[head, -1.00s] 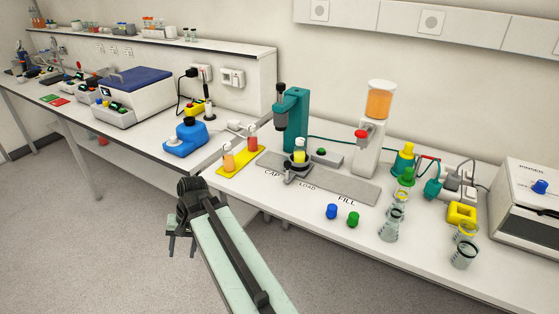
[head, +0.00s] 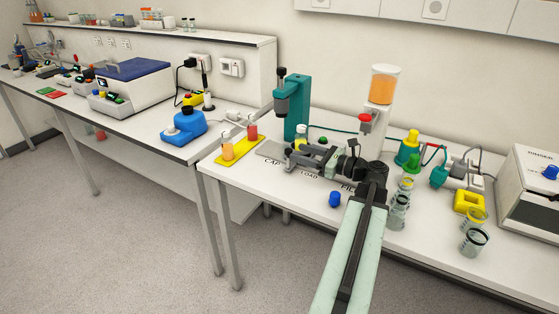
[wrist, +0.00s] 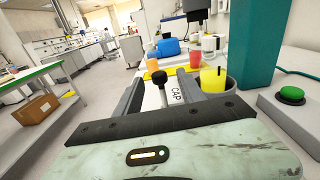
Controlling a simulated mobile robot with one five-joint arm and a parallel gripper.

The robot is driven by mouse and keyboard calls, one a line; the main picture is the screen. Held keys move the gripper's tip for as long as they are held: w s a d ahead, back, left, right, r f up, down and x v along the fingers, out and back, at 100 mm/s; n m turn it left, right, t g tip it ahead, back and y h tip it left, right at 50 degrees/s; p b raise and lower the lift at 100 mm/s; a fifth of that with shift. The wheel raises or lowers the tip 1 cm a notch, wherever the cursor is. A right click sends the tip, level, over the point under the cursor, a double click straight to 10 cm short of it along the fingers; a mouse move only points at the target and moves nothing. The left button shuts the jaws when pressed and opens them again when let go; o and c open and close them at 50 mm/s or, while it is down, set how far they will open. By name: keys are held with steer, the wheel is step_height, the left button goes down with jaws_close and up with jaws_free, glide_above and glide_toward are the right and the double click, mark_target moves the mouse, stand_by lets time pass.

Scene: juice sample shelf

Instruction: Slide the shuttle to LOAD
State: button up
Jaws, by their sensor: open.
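The shuttle stands on the grey rail plate (head: 272,150) near the CAP mark, below the teal press (head: 293,110). It carries a cup with yellow juice (head: 301,137), also seen in the wrist view (wrist: 214,80). Its black handle knob (wrist: 160,77) on a short metal post stands up between my fingers in the wrist view. My gripper (head: 300,155) reaches in from the right, low over the rail, with open jaws; no contact with the knob is clear. The LOAD mark (head: 309,174) lies right of the shuttle; FILL is partly hidden by my wrist.
The yellow tray (head: 240,148) with orange and red cups is left of the rail. A blue cap (head: 335,199) lies in front. Beakers (head: 475,240) stand at the right. The juice dispenser (head: 380,95) rises behind my wrist, and a green button (wrist: 291,95) sits right of the press.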

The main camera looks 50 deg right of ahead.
steer(key=shift+f, duration=0.3)
steer(key=shift+w+a+r, duration=0.2)
steer(key=shift+w+a, duration=0.05)
steer(key=x, duration=0.7)
steer(key=shift+w, duration=0.25)
jaws_close()
stand_by(0.8)
